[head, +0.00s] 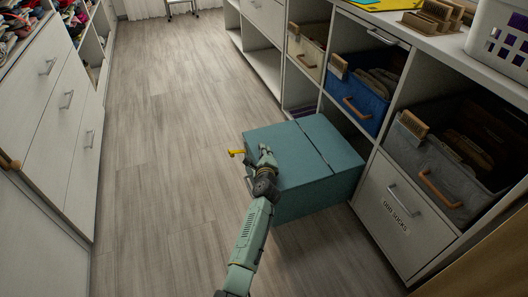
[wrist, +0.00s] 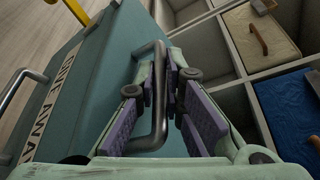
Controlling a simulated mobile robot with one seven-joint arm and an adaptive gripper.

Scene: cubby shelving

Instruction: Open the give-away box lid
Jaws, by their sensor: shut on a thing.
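The teal give-away box (head: 290,178) stands on the floor against the right-hand shelving. Its lid (head: 285,145) lies flat, with a seam across the top. In the wrist view a white label (wrist: 48,105), partly readable as "AWAY", lies along one side of the box. A dark metal bar handle (wrist: 158,95) rises from the teal lid. My gripper (head: 265,154) is over the lid near its left part. In the wrist view its purple-padded fingers (wrist: 165,100) are closed on the bar handle. The head view does not show the grip itself.
The right shelving holds a blue bin (head: 360,96), a grey bin (head: 442,165) and a white "OUR SOCKS" drawer (head: 395,208) close to the box. A yellow piece (head: 236,152) sticks out at the box's left. White drawers (head: 60,110) line the left. The wooden floor (head: 165,180) between is clear.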

